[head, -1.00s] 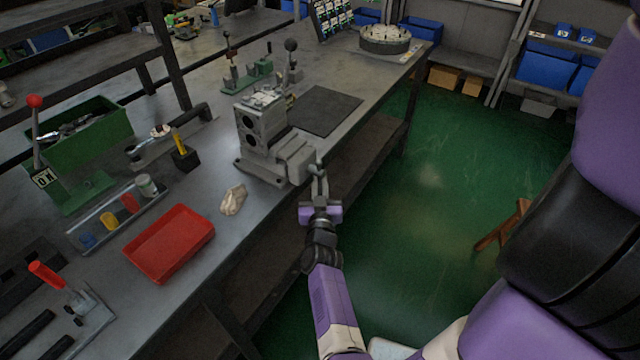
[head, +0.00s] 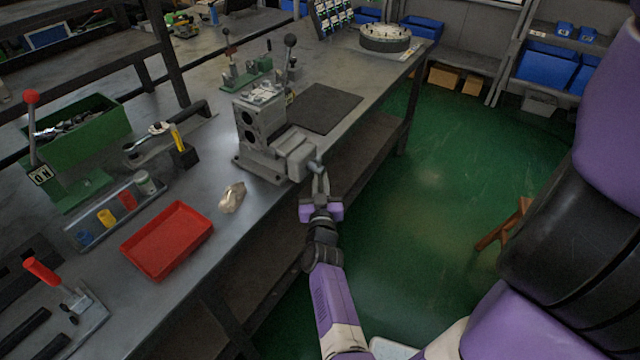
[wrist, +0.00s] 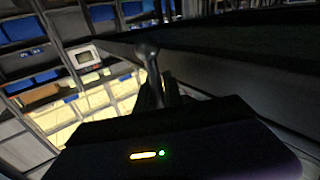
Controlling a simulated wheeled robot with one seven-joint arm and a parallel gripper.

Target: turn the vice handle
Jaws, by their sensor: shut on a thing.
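The grey vice (head: 290,153) is fixed at the front edge of the workbench, with a grey block holding two dark round openings (head: 262,125) beside it. The vice handle (head: 315,166) sticks out at the vice's front right. My gripper (head: 320,186) is at the handle from the front and is shut on it. In the wrist view the handle (wrist: 148,55) shows as a bar with a rounded end, rising from between the dark fingers (wrist: 158,92). The fingertips' exact contact is dark and hard to see.
A red tray (head: 167,240), a crumpled pale cloth (head: 231,197) and a green bin (head: 85,135) lie left on the workbench (head: 215,165). A dark mat (head: 325,108) lies behind the vice.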

